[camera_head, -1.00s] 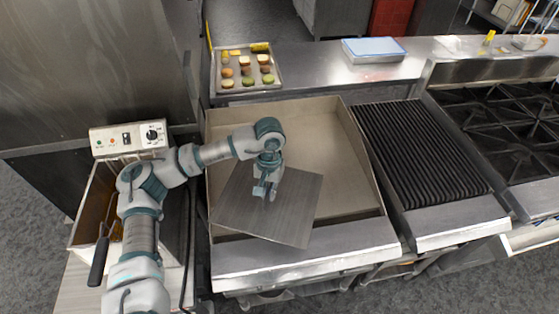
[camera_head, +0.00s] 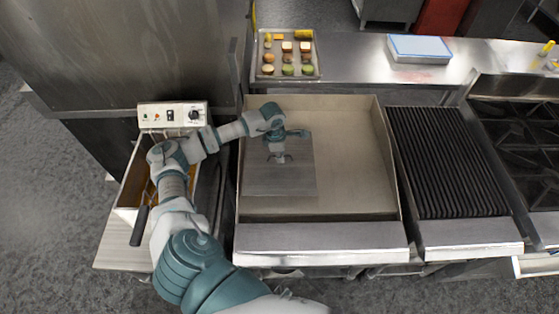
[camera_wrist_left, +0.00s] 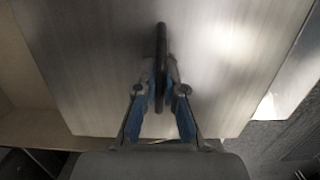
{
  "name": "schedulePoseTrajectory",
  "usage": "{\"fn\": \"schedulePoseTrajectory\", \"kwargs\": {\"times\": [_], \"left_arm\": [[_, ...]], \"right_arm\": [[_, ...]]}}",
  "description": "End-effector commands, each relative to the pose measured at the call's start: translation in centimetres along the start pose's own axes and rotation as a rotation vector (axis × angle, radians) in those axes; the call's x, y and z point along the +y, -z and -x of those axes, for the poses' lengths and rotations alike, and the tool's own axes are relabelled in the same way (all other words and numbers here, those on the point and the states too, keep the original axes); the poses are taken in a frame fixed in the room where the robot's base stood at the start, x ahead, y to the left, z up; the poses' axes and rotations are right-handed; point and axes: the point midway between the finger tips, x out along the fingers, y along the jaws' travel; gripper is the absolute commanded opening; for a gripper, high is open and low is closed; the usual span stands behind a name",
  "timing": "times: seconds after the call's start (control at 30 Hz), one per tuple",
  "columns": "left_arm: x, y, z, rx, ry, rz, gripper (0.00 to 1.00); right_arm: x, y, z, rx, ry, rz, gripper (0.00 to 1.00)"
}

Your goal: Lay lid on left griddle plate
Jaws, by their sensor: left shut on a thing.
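The lid (camera_head: 283,182) is a flat grey metal sheet over the left part of the griddle plate (camera_head: 350,160). In the left wrist view the lid (camera_wrist_left: 90,60) fills most of the picture, with a dark upright handle (camera_wrist_left: 160,60) in its middle. My left gripper (camera_head: 280,158) is shut on that handle, and its blue-padded fingers (camera_wrist_left: 160,108) sit on either side of it. I cannot tell whether the lid touches the griddle surface. The right gripper is not in view.
Raised metal walls edge the griddle. A ribbed grill (camera_head: 435,160) stands to its right, and a fryer (camera_head: 130,185) with a control box (camera_head: 172,115) to its left. A tray of food (camera_head: 287,55) and a white-blue box (camera_head: 418,48) lie on the shelf behind.

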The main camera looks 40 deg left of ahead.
Motion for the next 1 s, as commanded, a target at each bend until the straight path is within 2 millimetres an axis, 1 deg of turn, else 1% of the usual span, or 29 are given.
{"fn": "schedulePoseTrajectory", "kwargs": {"times": [0.03, 0.1, 0.27, 0.5, 0.7, 0.73, 0.77, 0.8, 1.0], "left_arm": [[0.1, 0.2, -0.8, 0.0, 0.002, 0.001, 0.0], [0.2, 0.5, -1.9, -0.003, 0.002, 0.0, 0.0], [0.2, 0.6, -3.2, -0.004, 0.001, -0.001, 0.0], [0.1, 0.8, -6.2, -0.003, 0.001, -0.003, 0.0], [-0.1, 0.6, -6.4, -0.002, -0.001, -0.004, 0.0], [-0.1, 0.7, -6.4, 0.0, 0.0, -0.004, 0.16], [-0.1, 0.7, -6.4, 0.0, 0.0, -0.004, 0.23], [-0.1, 0.7, -6.4, 0.0, 0.0, -0.004, 0.33], [0.1, 0.9, -6.5, -0.002, 0.002, -0.004, 0.33]], "right_arm": [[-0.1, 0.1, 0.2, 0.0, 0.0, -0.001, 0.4], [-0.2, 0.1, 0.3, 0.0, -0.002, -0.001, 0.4], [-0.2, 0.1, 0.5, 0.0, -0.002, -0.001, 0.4], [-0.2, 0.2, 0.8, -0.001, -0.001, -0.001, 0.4], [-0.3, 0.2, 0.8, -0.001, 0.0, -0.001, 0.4], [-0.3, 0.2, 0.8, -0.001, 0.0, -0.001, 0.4], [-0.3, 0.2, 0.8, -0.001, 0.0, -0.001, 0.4], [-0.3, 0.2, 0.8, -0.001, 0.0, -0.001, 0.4], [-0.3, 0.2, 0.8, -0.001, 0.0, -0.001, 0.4]]}}
